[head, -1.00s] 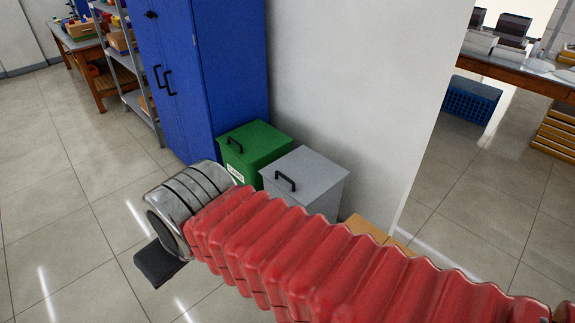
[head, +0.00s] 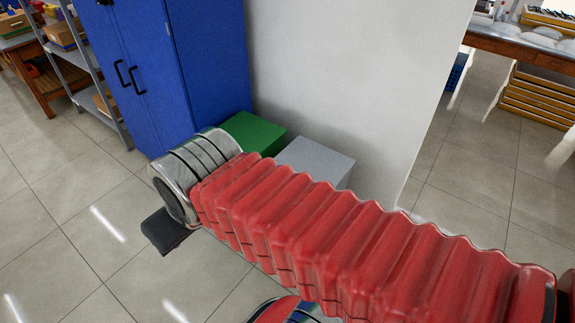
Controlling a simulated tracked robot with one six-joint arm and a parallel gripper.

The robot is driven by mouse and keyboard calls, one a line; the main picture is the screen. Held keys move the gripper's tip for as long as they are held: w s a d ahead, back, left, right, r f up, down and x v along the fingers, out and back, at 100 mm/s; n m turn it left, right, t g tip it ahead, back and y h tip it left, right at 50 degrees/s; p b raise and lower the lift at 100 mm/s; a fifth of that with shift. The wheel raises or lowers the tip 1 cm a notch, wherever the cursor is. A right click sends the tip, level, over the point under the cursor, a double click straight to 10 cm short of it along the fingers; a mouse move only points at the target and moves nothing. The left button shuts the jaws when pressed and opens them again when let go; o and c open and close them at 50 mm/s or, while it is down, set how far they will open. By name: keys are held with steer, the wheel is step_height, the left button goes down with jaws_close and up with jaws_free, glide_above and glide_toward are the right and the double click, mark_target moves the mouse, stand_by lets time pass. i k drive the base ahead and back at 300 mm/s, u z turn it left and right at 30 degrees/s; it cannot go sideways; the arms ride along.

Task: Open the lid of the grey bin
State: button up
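The grey bin (head: 318,160) stands against the white wall, to the right of a green bin. Its flat grey lid top shows and looks closed. My red ribbed arm crosses in front and hides its front and its handle. The silver end of my arm is left of the bins in the picture. A dark piece at that end (head: 166,231) shows below it, apart from the bins. I cannot make out the fingers or whether they are open.
The green bin (head: 252,132) stands between the grey bin and a blue cabinet (head: 190,70). A shelf rack (head: 88,75) and workbench are at the far left. A bench with yellow drawers (head: 530,95) is at the right. Tiled floor (head: 70,190) at the left is clear.

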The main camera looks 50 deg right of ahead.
mark_target(322, 163)
steer(key=z, duration=0.2)
steer(key=i, duration=1.45)
steer(key=z, duration=0.1)
